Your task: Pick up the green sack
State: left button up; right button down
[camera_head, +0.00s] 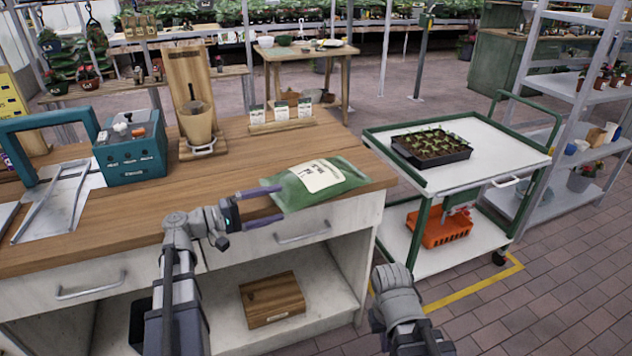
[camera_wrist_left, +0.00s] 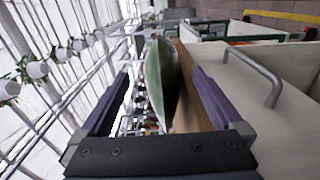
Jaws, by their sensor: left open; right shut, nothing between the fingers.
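The green sack (camera_head: 340,180) with a white label lies on the wooden worktop near its right front corner. My left gripper (camera_head: 282,203) is open at the sack's left end, with one finger on the far side and one on the near side in the head view. In the left wrist view, the sack (camera_wrist_left: 163,75) shows edge-on in the gap between the open fingers (camera_wrist_left: 160,74). I cannot tell whether either finger touches it. My right arm shows at the bottom of the head view, but its gripper fingers are not visible.
The wooden worktop (camera_head: 230,210) has drawers below with metal handles (camera_head: 302,238). A teal box (camera_head: 133,150), a wooden stand (camera_head: 190,75) and seed packets (camera_head: 281,112) stand behind and left of the sack. A green-framed cart (camera_head: 490,165) with a seedling tray (camera_head: 431,147) stands to the right.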

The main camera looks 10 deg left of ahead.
aim_at(287, 200)
pick_arm(q)
jog(key=x, duration=0.4)
jog(key=shift+w+f, duration=0.1)
jog(key=shift+w, duration=0.15)
grip_shut()
dwell(0.6)
